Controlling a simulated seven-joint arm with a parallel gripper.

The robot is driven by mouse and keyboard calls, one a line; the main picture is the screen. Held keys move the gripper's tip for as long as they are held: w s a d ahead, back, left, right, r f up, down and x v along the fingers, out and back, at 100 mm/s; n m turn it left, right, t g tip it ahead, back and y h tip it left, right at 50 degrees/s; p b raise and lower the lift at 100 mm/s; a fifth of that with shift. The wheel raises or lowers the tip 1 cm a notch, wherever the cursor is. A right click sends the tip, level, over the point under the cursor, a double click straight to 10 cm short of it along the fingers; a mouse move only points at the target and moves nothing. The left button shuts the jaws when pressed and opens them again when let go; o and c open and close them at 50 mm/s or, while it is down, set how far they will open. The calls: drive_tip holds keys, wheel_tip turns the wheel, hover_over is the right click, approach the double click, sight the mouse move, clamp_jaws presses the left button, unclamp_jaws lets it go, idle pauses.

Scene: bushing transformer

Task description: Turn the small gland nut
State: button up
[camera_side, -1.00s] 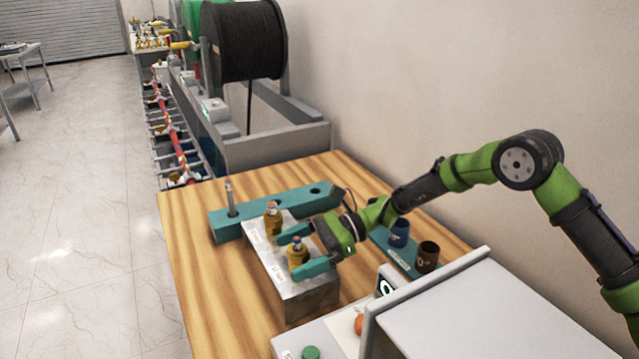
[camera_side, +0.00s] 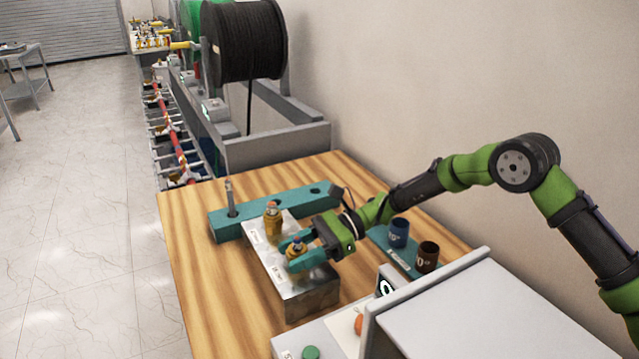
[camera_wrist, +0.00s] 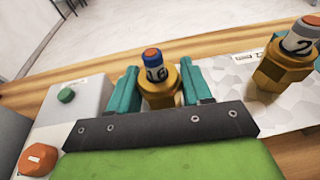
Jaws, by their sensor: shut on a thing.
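Two brass gland nuts stand upright on a metal block (camera_side: 312,292). My gripper (camera_side: 293,256) is shut on the nearer gland nut (camera_side: 297,246), with one teal finger on each side. In the wrist view this nut (camera_wrist: 161,99) sits between my fingers, and a blue, orange-topped piece with a partly readable mark, perhaps 16, stands up out of it. The lower part of the nut is hidden by the dark gripper bar. The other gland nut (camera_side: 273,226) stands free farther back; it is at the right in the wrist view (camera_wrist: 283,72), its top marked with a 2.
A teal bar (camera_side: 250,221) with an upright pin lies behind the block. A blue cup (camera_side: 398,233) and a brown cup (camera_side: 428,257) stand to the right. A control box with a green button (camera_side: 311,352) is in front. The table's left side is clear.

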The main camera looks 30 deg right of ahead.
drive_tip(key=shift+n+g, duration=0.8)
drive_tip(key=shift+g, duration=0.5)
drive_tip(key=shift+n+g+h, duration=0.3)
drive_tip(key=shift+n+g, duration=0.8)
drive_tip(key=shift+g, duration=0.1)
drive_tip(key=shift+n+g, duration=0.6)
drive_tip(key=shift+g, duration=0.1)
drive_tip(key=shift+n+g+h, duration=0.5)
drive_tip(key=shift+g, duration=0.1)
drive_tip(key=shift+a, duration=0.1)
drive_tip(key=o, duration=1.5)
